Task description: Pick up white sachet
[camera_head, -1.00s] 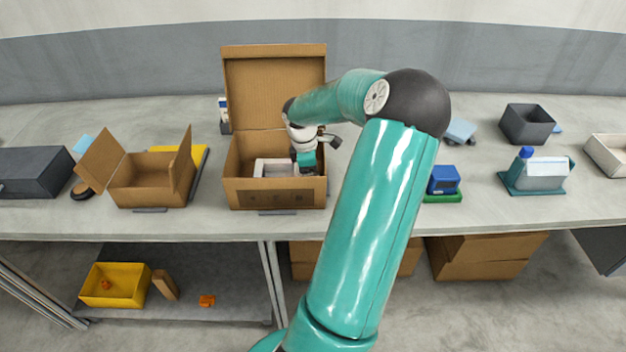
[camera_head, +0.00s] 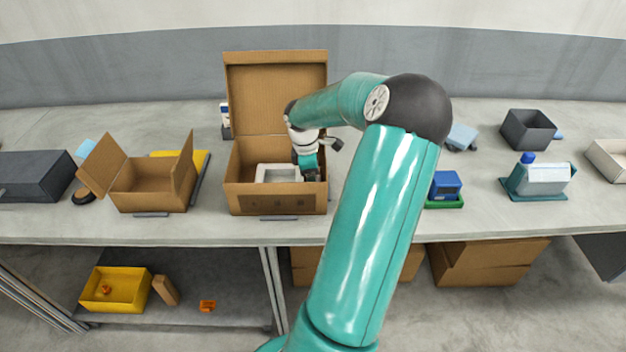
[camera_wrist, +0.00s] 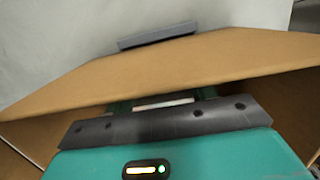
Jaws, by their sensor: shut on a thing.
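My gripper (camera_head: 309,174) reaches down into the right side of an open cardboard box (camera_head: 275,203) in the head view. In the wrist view my gripper (camera_wrist: 163,104) is shut on a thin white strip, which looks like an edge of the white sachet (camera_wrist: 163,103). Most of the sachet is hidden by the gripper and the box wall. A pale, white-framed item (camera_head: 264,175) lies in the box to the left of my gripper.
The box's raised lid (camera_head: 275,90) stands behind my wrist. Another open cardboard box (camera_head: 152,197) is to the left. A blue block (camera_head: 446,183) and a grey bin (camera_head: 528,130) stand to the right.

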